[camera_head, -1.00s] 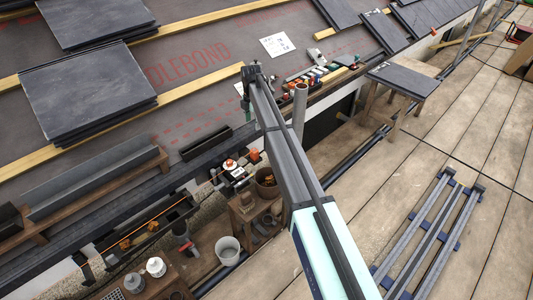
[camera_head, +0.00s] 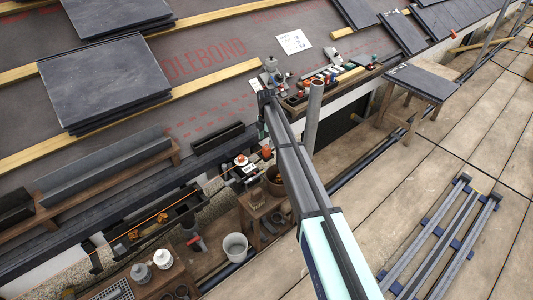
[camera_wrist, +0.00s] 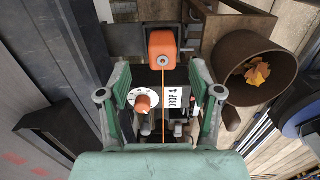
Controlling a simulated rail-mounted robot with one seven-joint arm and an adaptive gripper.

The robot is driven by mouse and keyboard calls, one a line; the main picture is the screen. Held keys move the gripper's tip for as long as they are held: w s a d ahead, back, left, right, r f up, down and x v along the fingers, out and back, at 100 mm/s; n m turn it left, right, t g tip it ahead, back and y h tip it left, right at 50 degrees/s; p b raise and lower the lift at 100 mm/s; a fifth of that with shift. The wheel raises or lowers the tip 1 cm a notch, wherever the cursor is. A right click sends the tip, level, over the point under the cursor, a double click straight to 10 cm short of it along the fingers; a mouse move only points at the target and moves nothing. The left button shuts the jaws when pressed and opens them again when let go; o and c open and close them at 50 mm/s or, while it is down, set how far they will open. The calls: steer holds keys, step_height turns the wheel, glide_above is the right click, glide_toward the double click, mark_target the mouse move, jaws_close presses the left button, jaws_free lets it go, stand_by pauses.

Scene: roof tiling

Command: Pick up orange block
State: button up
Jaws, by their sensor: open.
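An orange block (camera_wrist: 162,43) with a round grey spot on its front is in the upper middle of the wrist view. A thin orange line runs down from it. In the head view, a small orange shape (camera_head: 266,152) near the bench seems to be the same block. My gripper (camera_wrist: 160,80) is open and empty, its green fingers left and right of centre. The block lies in line with the gap, beyond the fingertips. In the head view my gripper is partly hidden behind my arm. A white dial with an orange knob (camera_wrist: 143,103) shows between the fingers.
A "DROP 4" label (camera_wrist: 174,97) is beside the dial. A brown pot (camera_wrist: 252,68) with orange leaves stands close to the right finger. Dark gutter-like lengths (camera_wrist: 48,130) lie to the left. A white bucket (camera_head: 235,247) stands below the bench.

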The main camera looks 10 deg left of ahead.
mark_target(266, 147)
steer(key=shift+s+f+b, duration=0.2)
steer(key=shift+f+b, duration=0.4)
steer(key=shift+f, duration=2.05)
jaws_close()
